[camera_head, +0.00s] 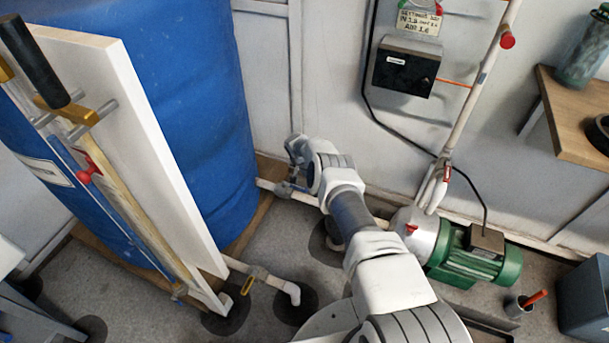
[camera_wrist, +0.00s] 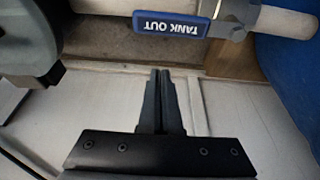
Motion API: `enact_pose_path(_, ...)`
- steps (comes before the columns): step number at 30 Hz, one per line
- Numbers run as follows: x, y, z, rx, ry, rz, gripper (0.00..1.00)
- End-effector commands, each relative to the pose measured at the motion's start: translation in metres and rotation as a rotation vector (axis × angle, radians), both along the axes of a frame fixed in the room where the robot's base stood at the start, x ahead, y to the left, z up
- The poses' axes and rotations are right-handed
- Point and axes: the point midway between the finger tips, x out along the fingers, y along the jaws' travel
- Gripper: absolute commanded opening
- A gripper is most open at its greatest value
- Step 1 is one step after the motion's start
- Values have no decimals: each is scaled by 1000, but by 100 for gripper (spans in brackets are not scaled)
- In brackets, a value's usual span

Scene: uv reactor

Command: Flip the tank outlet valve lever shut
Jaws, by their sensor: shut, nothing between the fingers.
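The tank outlet valve lever (camera_wrist: 182,25) is a blue handle marked "TANK OUT", upside down at the top of the wrist view. It lies roughly along the white outlet pipe (camera_wrist: 275,20). My gripper (camera_wrist: 162,72) is shut and empty, its dark fingertips pointing toward the lever with a visible gap in the picture. I cannot tell the depth between them. In the head view, the pipe (camera_head: 268,184) leaves the foot of the blue tank (camera_head: 190,90). The valve (camera_head: 284,188) shows there beside my wrist, and my fingertips are not clear.
A white board (camera_head: 150,150) with rods and handles stands in front of the tank. A green pump (camera_head: 475,258) is right of my arm. A dark wall box (camera_head: 405,68) and vertical pipe (camera_head: 468,110) are behind. A low pipe with a yellow-handled valve (camera_head: 249,284) lies on the floor.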

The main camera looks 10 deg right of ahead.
Motion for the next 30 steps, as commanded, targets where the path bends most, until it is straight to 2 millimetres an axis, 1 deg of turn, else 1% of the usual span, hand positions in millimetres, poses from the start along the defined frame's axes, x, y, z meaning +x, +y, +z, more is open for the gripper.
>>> enact_pose_path(1, -2, 3, 4, -2, 1, 4, 0)
enact_pose_path(18, -30, 21, 4, -2, 1, 3, 0)
enact_pose_path(30, -33, 22, 4, 0, 0, 1, 0)
